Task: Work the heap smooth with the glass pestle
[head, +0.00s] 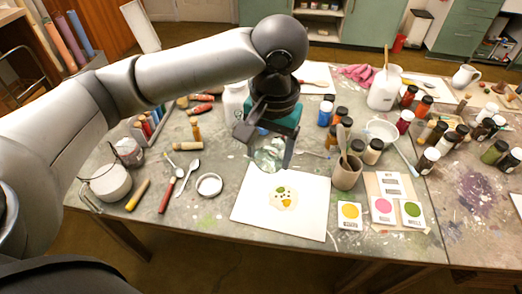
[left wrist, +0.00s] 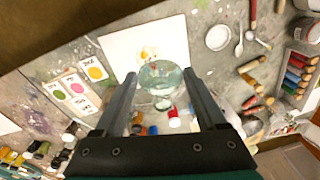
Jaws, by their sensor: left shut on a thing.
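The glass pestle (head: 270,154) is clear with a pale green tint. My left gripper (head: 266,148) is shut on it, and it sits between the two fingers in the left wrist view (left wrist: 162,78). The pestle is held beyond the far edge of the white slab (head: 255,222); whether it touches anything below I cannot tell. The heap (head: 284,198) is a pale cream patch on the slab with green, orange and dark spots. In the left wrist view the heap (left wrist: 148,53) is partly covered by the pestle. My right gripper is not in view.
Colour cards (head: 350,216) lie right of the slab, near a brown pot with brushes (head: 346,173). A white lid (head: 209,184), spoon (head: 187,171) and red-handled tool (head: 172,190) lie to the left. Several jars crowd the back right. Bare table shows between lid and slab.

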